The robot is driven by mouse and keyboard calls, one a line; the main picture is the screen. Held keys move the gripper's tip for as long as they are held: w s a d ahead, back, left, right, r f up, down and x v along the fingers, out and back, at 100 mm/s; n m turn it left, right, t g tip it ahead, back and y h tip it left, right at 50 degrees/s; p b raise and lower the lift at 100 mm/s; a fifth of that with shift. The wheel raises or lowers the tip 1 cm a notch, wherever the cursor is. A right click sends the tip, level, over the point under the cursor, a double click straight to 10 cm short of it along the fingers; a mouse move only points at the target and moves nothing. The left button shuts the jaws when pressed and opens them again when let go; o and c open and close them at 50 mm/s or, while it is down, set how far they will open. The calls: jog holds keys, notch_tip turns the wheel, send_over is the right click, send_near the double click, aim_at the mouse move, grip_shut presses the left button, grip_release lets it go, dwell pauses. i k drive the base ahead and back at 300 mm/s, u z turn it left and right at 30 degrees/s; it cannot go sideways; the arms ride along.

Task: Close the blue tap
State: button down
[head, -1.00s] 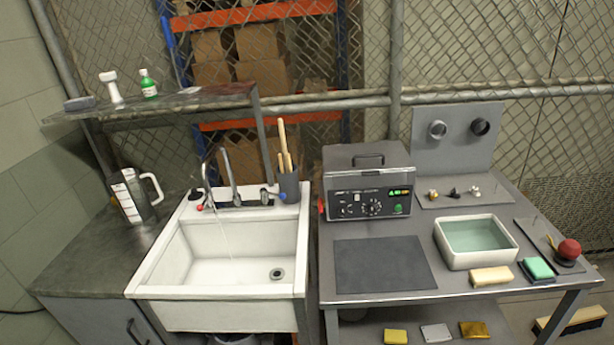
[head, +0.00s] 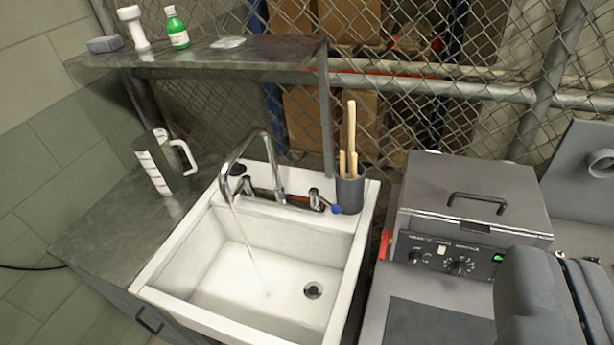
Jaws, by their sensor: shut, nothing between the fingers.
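The blue tap (head: 335,209) is a short chrome lever with a blue tip, on the right of the faucet at the sink's back ledge. The chrome spout (head: 262,140) arches over the white sink (head: 345,285), and a thin stream of water (head: 245,240) runs from it into the basin. Another chrome lever (head: 246,186) stands on the left of the faucet; its tip is hard to make out. My gripper (head: 572,262) shows at the lower right, partly cut off by the frame edge. It is shut and empty, well to the right of the blue tap and apart from it.
A dark cup with wooden-handled tools (head: 350,192) stands right beside the blue tap. A grey box with a handle and control panel (head: 470,205) sits on the bench to the right. A shelf (head: 210,55) overhangs behind the sink. A measuring jug (head: 158,165) stands at left.

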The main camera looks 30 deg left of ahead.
aim_at(313, 193)
jog(key=u, duration=0.2)
jog(key=i, duration=0.85)
jog(key=u, duration=0.35)
